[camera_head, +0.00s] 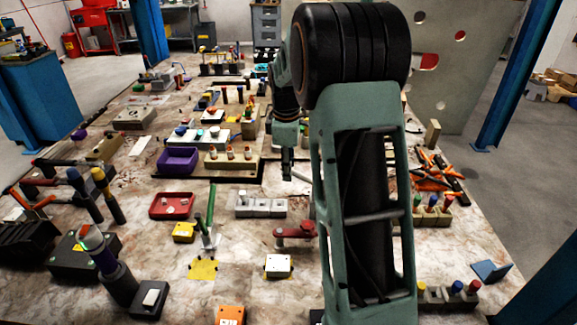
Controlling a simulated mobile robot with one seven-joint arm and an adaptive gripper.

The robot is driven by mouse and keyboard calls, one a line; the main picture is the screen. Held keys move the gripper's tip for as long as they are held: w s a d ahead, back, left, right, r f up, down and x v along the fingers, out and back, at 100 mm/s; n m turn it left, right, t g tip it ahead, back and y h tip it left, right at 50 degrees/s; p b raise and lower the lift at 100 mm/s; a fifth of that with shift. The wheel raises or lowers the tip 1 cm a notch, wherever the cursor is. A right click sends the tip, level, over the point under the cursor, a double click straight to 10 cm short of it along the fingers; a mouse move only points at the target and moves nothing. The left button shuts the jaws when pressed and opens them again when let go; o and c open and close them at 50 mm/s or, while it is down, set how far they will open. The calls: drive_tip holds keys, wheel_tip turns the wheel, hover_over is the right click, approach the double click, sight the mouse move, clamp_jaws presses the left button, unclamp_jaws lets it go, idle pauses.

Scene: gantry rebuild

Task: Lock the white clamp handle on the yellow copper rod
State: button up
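My gripper (289,166) hangs with its fingers pointing down over the middle of the table. It looks narrow and small, and I cannot tell whether its fingers are open or shut. No rod or clamp shows in it. I cannot surely pick out a white clamp handle or a yellow copper rod. A dark upright post with a yellow top (100,178) stands at the left. A stand with a white and red top (91,238) leans at the front left, on a dark base.
A purple bin (178,160) and a red tray (172,206) lie left of my gripper. A grey block (261,205) and a dark red clamp-like part (295,232) stand nearer.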

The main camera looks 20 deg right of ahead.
drive_tip(key=shift+f, duration=0.15)
drive_tip(key=shift+c, duration=0.5)
clamp_jaws()
